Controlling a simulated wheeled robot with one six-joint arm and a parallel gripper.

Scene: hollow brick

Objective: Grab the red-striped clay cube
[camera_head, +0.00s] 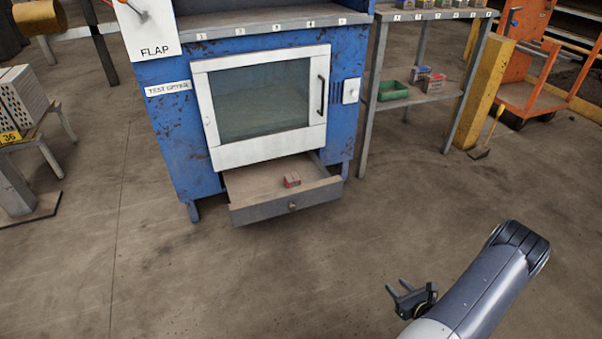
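A small reddish block with paler marks (292,180) lies in the pulled-out drawer (264,208) under the blue test dryer. It is too small to tell whether its marks are red stripes on clay. My gripper (397,287) is at the lower right, over the floor, well apart from the drawer. Its two fingers stand apart with nothing between them.
The blue dryer (176,130) has a closed glass door (262,105). At right, a metal rack (428,97) holds a green tray (392,91), small reddish and blue items, and several blocks on top. A yellow post (484,95) stands beside it. Floor before the drawer is clear.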

